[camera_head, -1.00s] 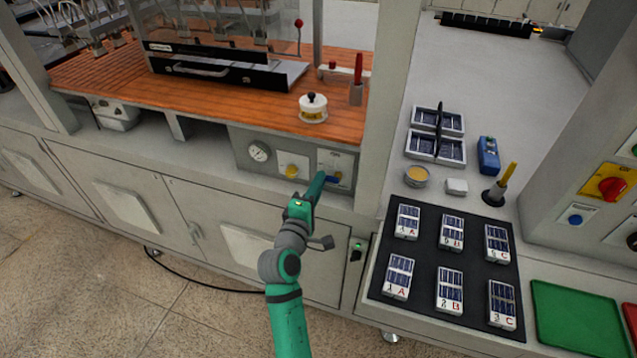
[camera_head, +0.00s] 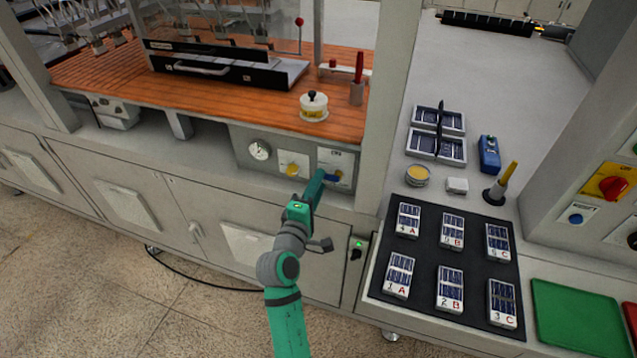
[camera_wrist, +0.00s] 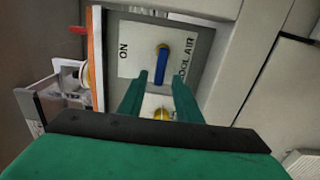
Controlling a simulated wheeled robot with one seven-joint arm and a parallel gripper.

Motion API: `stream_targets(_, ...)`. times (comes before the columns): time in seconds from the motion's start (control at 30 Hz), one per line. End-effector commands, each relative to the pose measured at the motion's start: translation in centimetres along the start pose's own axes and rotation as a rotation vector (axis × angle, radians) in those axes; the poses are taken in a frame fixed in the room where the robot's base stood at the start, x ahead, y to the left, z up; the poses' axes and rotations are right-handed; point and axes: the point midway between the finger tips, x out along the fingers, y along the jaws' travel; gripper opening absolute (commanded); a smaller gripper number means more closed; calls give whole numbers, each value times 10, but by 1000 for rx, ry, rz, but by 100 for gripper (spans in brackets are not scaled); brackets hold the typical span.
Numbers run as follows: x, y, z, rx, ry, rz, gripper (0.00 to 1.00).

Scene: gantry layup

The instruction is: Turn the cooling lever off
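The cooling lever is a blue handle (camera_wrist: 159,67) on a white plate marked ON and COOL AIR (camera_wrist: 130,62). It also shows in the head view (camera_head: 332,176), right of a yellow knob. It lies sideways across the plate, pointing left from its pivot in the head view. My gripper (camera_wrist: 161,95) is open at the panel, one finger on each side of the lever's free end. I cannot tell whether either finger touches it. The fingers partly cover the lever in the head view (camera_head: 319,173).
The yellow knob (camera_head: 292,170) and a round gauge (camera_head: 260,149) are left of the lever. The wooden worktop (camera_head: 215,107) overhangs the panel. A post (camera_head: 390,100) stands at the right. A black mat (camera_head: 428,278) with several cells lies further right.

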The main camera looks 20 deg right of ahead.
Motion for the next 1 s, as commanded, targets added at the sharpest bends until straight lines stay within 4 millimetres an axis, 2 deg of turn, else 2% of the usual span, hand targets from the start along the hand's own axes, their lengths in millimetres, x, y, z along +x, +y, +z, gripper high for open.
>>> stream_targets(0.3,-58,-1,-1,0,3,-1,31)
stream_targets(0.5,-86,0,0,-1,2,-1,31)
stream_targets(0.7,-97,0,0,1,1,-1,31)
stream_targets(1.0,-97,0,0,0,-1,-1,31)
